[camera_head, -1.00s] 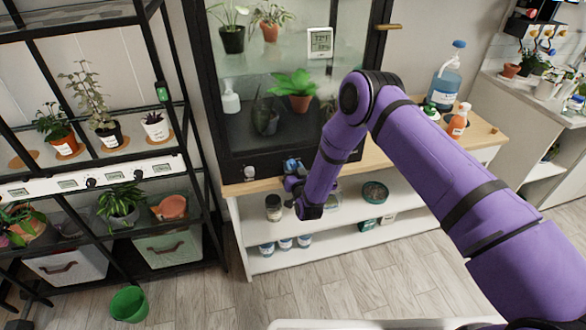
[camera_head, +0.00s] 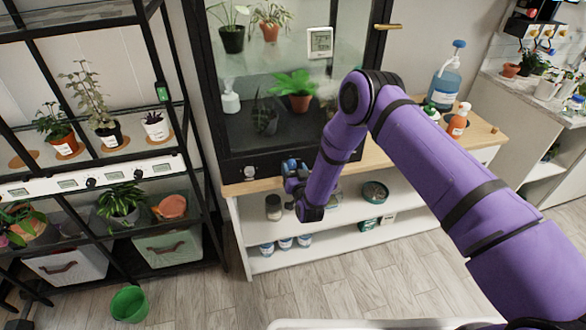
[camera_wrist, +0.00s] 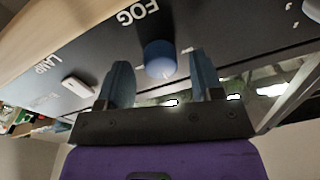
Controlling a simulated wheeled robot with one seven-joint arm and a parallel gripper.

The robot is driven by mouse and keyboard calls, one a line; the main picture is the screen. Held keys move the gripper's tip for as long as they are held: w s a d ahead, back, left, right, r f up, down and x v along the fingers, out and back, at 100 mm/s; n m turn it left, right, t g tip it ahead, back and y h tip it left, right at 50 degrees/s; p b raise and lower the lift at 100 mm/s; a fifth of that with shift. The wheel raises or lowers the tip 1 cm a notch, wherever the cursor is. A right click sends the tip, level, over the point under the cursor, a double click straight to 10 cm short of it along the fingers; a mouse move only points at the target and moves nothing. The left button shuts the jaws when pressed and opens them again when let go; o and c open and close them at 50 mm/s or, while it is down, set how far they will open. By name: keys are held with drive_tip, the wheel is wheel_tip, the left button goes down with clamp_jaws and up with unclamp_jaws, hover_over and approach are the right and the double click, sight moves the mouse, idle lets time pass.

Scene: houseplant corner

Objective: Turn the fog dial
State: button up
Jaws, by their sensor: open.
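The fog dial (camera_wrist: 160,58) is a round blue knob on a black panel under white FOG lettering (camera_wrist: 138,12), seen upside down in the wrist view. My gripper (camera_wrist: 163,74) is open, its two blue-grey fingers on either side in line with the dial. The dial sits between the fingertips with a visible gap on each side, the wider one on the right. In the head view my gripper (camera_head: 291,168) is at the lower front of the black glass cabinet (camera_head: 225,150), and the dial cannot be made out clearly there.
A white lamp knob (camera_wrist: 76,87) sits left of the fog dial in the wrist view. A wooden-topped shelf unit (camera_head: 380,158) is beneath the cabinet, with a jar (camera_head: 273,207) below my gripper. Bottles (camera_head: 446,80) stand to the right. A plant rack (camera_head: 200,150) is at left.

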drive_tip(key=v, duration=1)
drive_tip(key=w+d+r+g, duration=0.1)
drive_tip(key=w+r, duration=0.2)
drive_tip(key=r, duration=0.3)
drive_tip(key=w+d+r+n+g, duration=0.1)
drive_tip(key=w+r, duration=0.1)
drive_tip(key=r, duration=0.5)
drive_tip(key=w+d+r+g, duration=0.1)
drive_tip(key=w+r, duration=0.2)
drive_tip(key=r, duration=0.3)
drive_tip(key=s+d+r+g+h, duration=0.1)
drive_tip(key=s+d+r, duration=0.1)
drive_tip(key=d+r, duration=0.5)
drive_tip(key=s+d+r+g+h, duration=0.1)
drive_tip(key=s+d+r+g, duration=0.1)
drive_tip(key=r, duration=0.8)
drive_tip(key=s+d+r+g+h, duration=0.1)
drive_tip(key=s+d+r, duration=0.4)
drive_tip(key=s, duration=0.4)
drive_tip(key=s+d+r+m+g+h, duration=0.15)
drive_tip(key=s+d+r, duration=0.25)
drive_tip(key=s, duration=0.4)
drive_tip(key=s+d+r+n+g+h, duration=0.1)
drive_tip(key=s+d+r+g, duration=0.1)
drive_tip(key=s+d+r, duration=0.5)
drive_tip(key=s+f+m+g, duration=0.1)
drive_tip(key=s+g, duration=0.1)
drive_tip(key=s, duration=1.3)
drive_tip(key=shift+d+f, duration=0.4)
drive_tip(key=shift+d, duration=0.05)
